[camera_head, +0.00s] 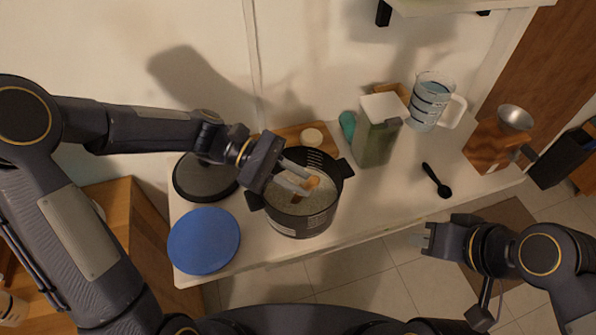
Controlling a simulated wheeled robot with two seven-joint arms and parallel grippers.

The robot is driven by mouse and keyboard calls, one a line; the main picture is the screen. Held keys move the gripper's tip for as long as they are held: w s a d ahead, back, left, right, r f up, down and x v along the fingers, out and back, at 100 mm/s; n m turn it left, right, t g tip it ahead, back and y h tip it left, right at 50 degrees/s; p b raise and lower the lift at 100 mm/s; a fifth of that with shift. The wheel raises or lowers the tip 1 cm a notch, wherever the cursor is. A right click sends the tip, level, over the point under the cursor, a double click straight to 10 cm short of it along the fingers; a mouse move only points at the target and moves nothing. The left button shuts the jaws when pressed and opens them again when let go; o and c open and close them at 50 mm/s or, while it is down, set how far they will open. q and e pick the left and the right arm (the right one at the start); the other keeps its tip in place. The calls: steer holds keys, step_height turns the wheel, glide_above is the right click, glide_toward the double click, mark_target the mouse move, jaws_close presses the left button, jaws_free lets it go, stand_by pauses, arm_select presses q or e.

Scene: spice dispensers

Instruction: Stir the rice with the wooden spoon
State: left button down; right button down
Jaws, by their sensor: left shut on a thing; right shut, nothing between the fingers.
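A dark pot (302,224) stands on the white counter, with pale rice (318,209) visible inside. My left gripper (302,184) is over the pot and shut on a wooden spoon (312,183). The spoon is mostly hidden by the fingers; a short light-brown part shows between them and a darker part just below, over the rice. I cannot tell how deep its lower end goes. My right gripper (420,241) is shut and empty, in front of the counter's front edge and well right of the pot.
Left of the pot are a blue plate (204,241) and a dark round lid (204,178). The counter (400,195) is clear between pot and black spoon.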

arm_select(q)
steer(key=shift+s, duration=0.1)
steer(key=s+d+r+p, duration=0.1)
steer(key=s+r+p, duration=0.1)
steer(key=r+p, duration=0.3)
steer(key=s+r+p, duration=0.3)
steer(key=r+p, duration=0.1)
steer(key=r, duration=0.3)
steer(key=shift+s+d+p, duration=0.25)
steer(key=shift+d+p, duration=0.15)
stand_by(0.5)
steer(key=shift+r, duration=2.55)
